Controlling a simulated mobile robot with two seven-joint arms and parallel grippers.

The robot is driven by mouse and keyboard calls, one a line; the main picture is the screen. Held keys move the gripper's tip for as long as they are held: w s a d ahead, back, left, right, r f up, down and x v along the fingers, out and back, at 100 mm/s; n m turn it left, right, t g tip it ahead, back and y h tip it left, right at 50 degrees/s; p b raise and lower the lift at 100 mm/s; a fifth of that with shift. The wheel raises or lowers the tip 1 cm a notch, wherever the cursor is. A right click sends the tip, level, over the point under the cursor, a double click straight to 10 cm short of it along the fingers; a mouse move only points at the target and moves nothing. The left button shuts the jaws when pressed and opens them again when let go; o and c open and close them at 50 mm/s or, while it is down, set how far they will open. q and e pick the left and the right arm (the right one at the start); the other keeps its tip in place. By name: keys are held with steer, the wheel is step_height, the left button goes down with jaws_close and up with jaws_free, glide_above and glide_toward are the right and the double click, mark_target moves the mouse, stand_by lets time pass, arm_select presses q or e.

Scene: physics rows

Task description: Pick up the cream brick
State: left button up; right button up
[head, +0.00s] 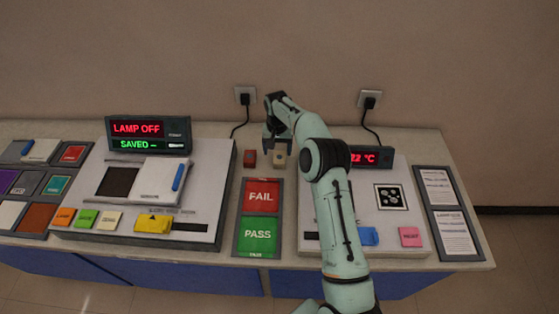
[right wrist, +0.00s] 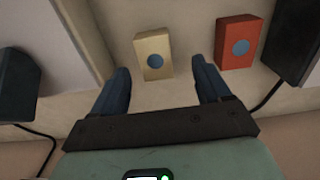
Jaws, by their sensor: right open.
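The cream brick (right wrist: 153,57) lies on the worktop in the right wrist view, a small block with a blue round spot on top. In the head view the cream brick (head: 280,158) shows beside the red brick, partly hidden by my gripper and arm. My right gripper (head: 276,141) is above the bricks, its fingers apart. In the right wrist view my right gripper (right wrist: 160,76) has its two dark fingers spread, with the cream brick between and just beyond their tips, not held. My left gripper is not in view.
A red brick (right wrist: 237,43) with a blue spot lies beside the cream one, near one fingertip. A FAIL/PASS panel (head: 261,217) lies in front. Box-like devices stand on both sides, the left one with a LAMP OFF display (head: 148,134). Cables run to wall sockets (head: 245,95).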

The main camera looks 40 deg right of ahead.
mark_target(279, 157)
steer(key=f, duration=0.5)
steer(key=shift+s+d+f, duration=0.1)
steer(key=shift+s+d, duration=0.1)
steer(key=shift+d, duration=0.15)
steer(key=c, duration=1.2)
